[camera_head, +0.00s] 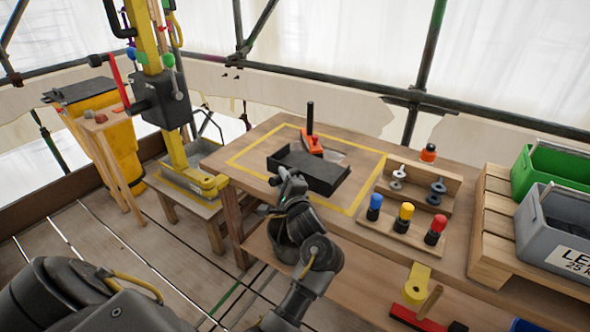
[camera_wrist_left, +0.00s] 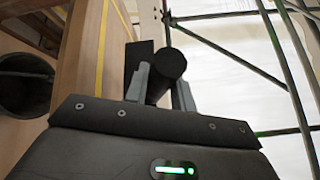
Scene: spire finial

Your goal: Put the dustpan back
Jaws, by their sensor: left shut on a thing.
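The dustpan (camera_head: 322,172) is a black, shallow tray over the wooden bench top, inside the yellow outlined area. My left gripper (camera_head: 287,183) is at its near left end and is shut on its dark round handle. In the left wrist view the handle (camera_wrist_left: 168,66) sits between the two grey fingers, and a dark part of the pan (camera_wrist_left: 137,62) shows behind it. I cannot tell whether the pan touches the bench. My right gripper is not in view.
An orange tool with an upright black handle (camera_head: 312,144) is just behind the pan. A wooden rack with coloured knobs (camera_head: 405,212) stands right, beside grey (camera_head: 550,220) and green bins (camera_head: 555,168). A red brush-like item (camera_head: 420,318) is lower right. A bucket (camera_head: 285,240) is below the bench top.

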